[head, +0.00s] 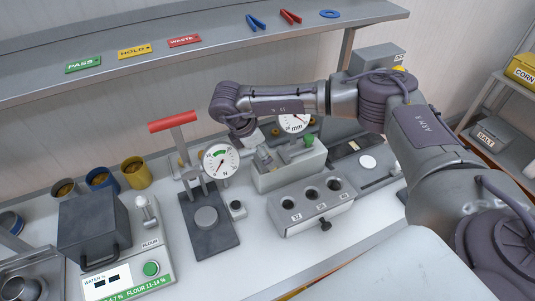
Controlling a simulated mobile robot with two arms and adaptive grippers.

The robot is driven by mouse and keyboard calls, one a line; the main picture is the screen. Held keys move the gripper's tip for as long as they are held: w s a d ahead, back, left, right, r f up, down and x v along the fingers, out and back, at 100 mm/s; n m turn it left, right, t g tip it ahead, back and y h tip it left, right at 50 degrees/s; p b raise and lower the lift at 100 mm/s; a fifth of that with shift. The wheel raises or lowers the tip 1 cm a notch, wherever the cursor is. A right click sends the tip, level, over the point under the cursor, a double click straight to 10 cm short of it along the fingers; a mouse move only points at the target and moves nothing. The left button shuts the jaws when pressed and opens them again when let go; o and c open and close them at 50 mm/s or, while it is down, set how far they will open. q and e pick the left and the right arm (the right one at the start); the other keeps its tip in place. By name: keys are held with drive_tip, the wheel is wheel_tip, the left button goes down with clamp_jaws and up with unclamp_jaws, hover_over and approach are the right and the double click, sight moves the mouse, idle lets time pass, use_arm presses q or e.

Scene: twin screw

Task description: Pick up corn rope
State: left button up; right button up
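My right arm comes in from the right and reaches across the bench to the middle. Its gripper (262,155) points down beside the light grey block with a green knob (309,141), just right of the round dial gauge marked N (221,161). The fingers are small and partly hidden by the wrist, so I cannot tell whether they are open or hold anything. I cannot make out a corn rope. A yellow box labelled CORN (524,70) stands on the right shelf. My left gripper is not in view.
A press with a red handle (173,122) stands left of the gripper. A grey block with several round holes (312,204) sits in front. A flour and water tester (92,232) and several cups (135,172) are at left. The front middle bench (260,270) is clear.

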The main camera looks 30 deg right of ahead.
drive_tip(key=shift+x, duration=1.2)
drive_tip(key=shift+d+r, duration=0.1)
drive_tip(key=c, duration=0.7)
drive_tip(key=shift+r, duration=0.1)
drive_tip(key=shift+c, duration=0.2)
